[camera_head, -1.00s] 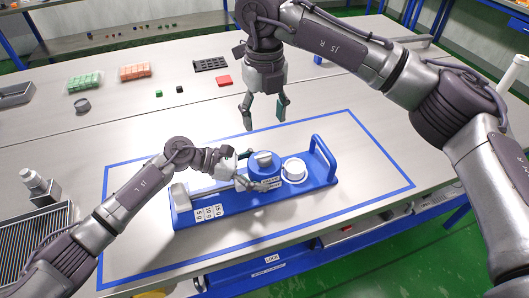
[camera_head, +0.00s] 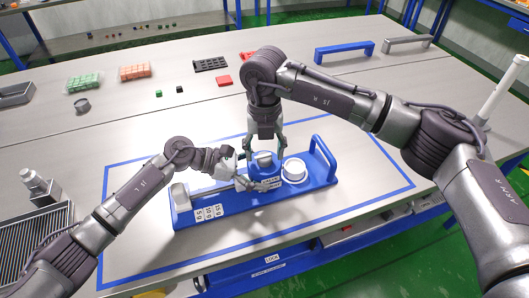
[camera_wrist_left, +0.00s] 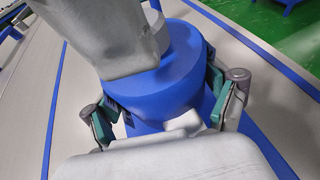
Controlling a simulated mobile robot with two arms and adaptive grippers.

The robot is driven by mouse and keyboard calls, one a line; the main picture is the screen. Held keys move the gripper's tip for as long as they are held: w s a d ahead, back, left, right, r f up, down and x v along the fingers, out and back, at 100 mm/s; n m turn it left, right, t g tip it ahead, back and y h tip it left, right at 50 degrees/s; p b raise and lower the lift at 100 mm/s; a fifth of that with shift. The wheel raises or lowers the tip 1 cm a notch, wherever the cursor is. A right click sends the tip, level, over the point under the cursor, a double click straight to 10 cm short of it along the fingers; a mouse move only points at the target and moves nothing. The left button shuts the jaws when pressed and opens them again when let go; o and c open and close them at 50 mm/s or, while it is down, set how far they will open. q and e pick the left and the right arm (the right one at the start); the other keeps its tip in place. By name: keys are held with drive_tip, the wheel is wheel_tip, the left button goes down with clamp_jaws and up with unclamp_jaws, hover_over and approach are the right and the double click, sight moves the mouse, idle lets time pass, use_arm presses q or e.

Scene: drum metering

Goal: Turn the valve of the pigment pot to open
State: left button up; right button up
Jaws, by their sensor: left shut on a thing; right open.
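The pigment pot (camera_head: 259,172) is a blue cylinder standing on a blue base (camera_head: 302,198), with a grey valve knob (camera_head: 264,157) on top. My left gripper (camera_head: 250,173) is shut on the pot's side from the left. In the left wrist view, its teal-padded fingers (camera_wrist_left: 165,112) flank the blue pot (camera_wrist_left: 170,88), and a grey lever-like part (camera_wrist_left: 110,40) sits over it. My right gripper (camera_head: 265,150) points down over the pot, open, its fingers on either side of the knob. Contact with the knob cannot be told.
A white round cap (camera_head: 294,169) and an upright blue handle (camera_head: 323,155) are on the base's right part. Weight labels (camera_head: 208,213) mark its left part. Blue tape (camera_head: 385,150) frames the work area.

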drive_tip(key=shift+f, duration=0.6)
drive_tip(key=c, duration=1.1)
drive_tip(key=shift+c, duration=0.2)
